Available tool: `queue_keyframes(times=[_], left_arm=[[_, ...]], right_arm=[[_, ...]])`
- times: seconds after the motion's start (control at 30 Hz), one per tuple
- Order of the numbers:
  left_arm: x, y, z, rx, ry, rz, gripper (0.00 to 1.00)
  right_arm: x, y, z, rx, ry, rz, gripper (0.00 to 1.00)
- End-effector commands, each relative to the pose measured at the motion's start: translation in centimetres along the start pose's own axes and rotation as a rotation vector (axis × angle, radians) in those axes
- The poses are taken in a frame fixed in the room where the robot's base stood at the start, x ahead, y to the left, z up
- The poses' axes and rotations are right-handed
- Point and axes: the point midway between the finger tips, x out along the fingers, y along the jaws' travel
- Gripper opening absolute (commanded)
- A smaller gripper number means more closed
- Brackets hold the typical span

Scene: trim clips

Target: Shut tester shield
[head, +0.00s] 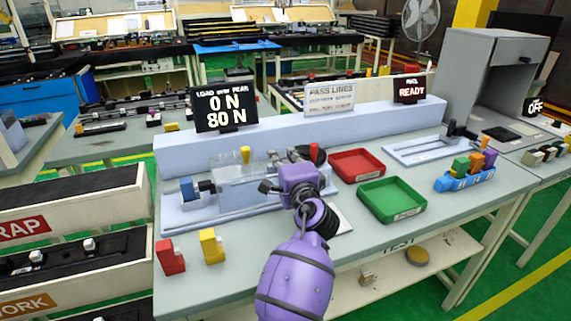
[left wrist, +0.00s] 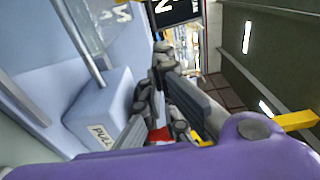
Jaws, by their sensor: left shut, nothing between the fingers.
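The tester (head: 185,218) stands on the table, with a blue block (head: 187,188) at its left end. Its clear shield (head: 229,170) shows as a see-through panel over the middle of the tester; whether it is fully down I cannot tell. A yellow part (head: 245,154) shows by the shield. My left gripper (head: 292,157), purple, is just right of the shield, shut and empty. In the left wrist view its fingers (left wrist: 153,78) are close to a pale block marked PULL (left wrist: 100,108), and a clear panel (left wrist: 88,28) is at upper left. Contact is unclear. My right gripper is out of view.
A red tray (head: 357,163) and a green tray (head: 392,199) lie to the right. A blue rack (head: 466,181) holds coloured clips. Red (head: 170,258) and yellow (head: 212,246) clips stand at the front left. A display (head: 226,108) reads 0 N and 80 N.

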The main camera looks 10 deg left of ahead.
Motion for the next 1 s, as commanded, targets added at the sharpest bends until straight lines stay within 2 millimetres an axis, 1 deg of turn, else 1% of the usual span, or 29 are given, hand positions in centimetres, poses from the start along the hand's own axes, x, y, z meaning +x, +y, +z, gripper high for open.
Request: queue_keyframes(times=[0.03,0.2,0.33,0.5,0.63,0.87,1.0], left_arm=[[1.1,-0.2,-0.1,0.0,0.001,-0.002,0.0],[4.1,-0.1,0.0,-0.002,0.001,-0.001,0.0],[3.2,-0.3,1.9,-0.004,-0.001,0.0,0.0],[2.6,-0.2,3.4,-0.004,0.001,0.0,0.0],[2.5,0.0,3.7,-0.004,0.001,0.001,0.0],[2.5,0.1,3.8,-0.003,0.001,0.002,0.0],[2.6,0.1,4.1,-0.002,0.0,0.002,0.0]], right_arm=[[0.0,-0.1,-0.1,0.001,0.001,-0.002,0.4],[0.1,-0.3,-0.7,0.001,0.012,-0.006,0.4],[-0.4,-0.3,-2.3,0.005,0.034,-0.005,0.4],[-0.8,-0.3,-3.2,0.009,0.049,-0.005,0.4],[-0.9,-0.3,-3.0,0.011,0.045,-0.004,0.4],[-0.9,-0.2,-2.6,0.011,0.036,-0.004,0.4],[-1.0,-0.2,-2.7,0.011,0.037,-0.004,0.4]])
